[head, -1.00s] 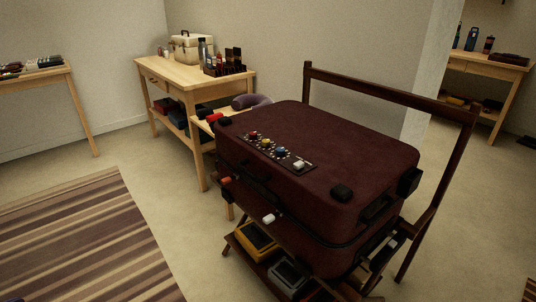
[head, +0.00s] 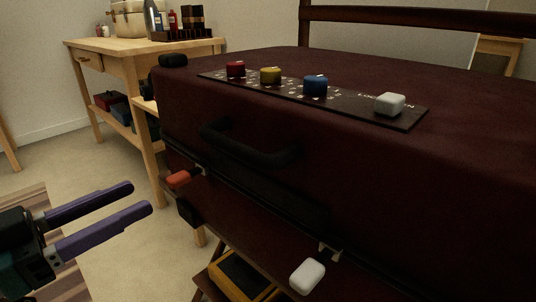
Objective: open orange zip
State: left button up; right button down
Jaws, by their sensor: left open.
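The dark red suitcase (head: 400,190) fills the right and middle of the head view. A zip runs along its front side. The orange zip pull (head: 179,179) sticks out at the left end of this seam. A white zip pull (head: 307,277) hangs farther right and lower. My left gripper (head: 143,198) is at the lower left, with two purple fingers apart and nothing between them. In the picture its fingertips are left of and a little below the orange pull, not touching it. My right gripper is not in view.
A black handle (head: 248,146) juts from the suitcase front. A panel (head: 345,100) with red, yellow, blue and white knobs lies on top. A wooden table (head: 140,50) stands behind at left. A yellow case (head: 240,277) sits below.

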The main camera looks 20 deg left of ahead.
aim_at(168, 182)
pick_arm(q)
jog(key=b+x, duration=0.2)
jog(key=x, duration=0.6)
jog(key=shift+d, duration=0.1)
jog(key=shift+c, duration=0.2)
jog(key=shift+c, duration=0.8)
grip_shut()
